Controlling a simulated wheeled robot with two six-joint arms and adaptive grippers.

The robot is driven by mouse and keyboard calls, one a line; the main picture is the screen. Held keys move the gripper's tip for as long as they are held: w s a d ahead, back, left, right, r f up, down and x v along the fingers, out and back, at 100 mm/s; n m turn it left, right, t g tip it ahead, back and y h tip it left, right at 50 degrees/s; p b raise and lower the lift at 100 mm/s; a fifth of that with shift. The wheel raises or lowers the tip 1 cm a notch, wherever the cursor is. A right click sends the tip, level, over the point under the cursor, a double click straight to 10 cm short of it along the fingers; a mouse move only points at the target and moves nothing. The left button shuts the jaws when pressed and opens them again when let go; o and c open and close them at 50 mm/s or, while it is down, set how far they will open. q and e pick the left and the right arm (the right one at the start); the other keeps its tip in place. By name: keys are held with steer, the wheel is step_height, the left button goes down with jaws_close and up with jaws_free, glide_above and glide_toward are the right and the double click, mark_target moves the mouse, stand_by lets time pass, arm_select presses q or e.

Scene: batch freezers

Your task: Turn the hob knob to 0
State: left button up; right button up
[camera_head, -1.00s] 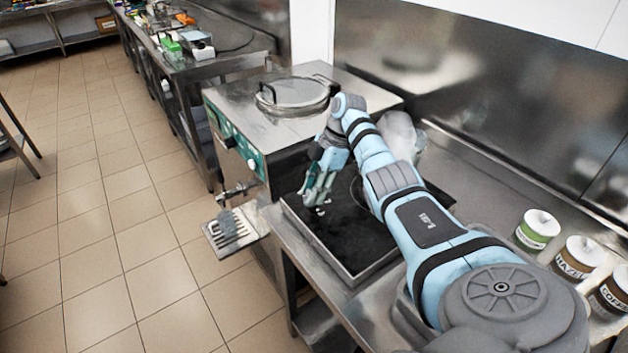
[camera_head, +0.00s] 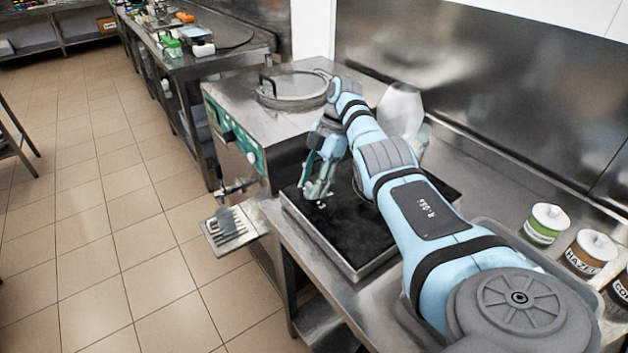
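The hob (camera_head: 350,232) is a black flat plate in a steel frame, set on the steel counter. No hob knob can be made out in this view; my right arm covers part of the hob. My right gripper (camera_head: 313,196) hangs with its fingers pointing down over the back left part of the hob's black top. I see nothing held in it, but its fingers are too small to tell whether they are open or shut. My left gripper is not in view.
A steel batch freezer (camera_head: 262,110) with a round lid and a green panel stands just behind the hob. A drip tray (camera_head: 229,232) juts out at its front. Labelled tubs, one green (camera_head: 545,224), stand at the right. The tiled floor at left is clear.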

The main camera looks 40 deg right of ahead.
steer(key=shift+o, duration=0.7)
steer(key=shift+r, duration=0.1)
steer(key=shift+d, duration=0.1)
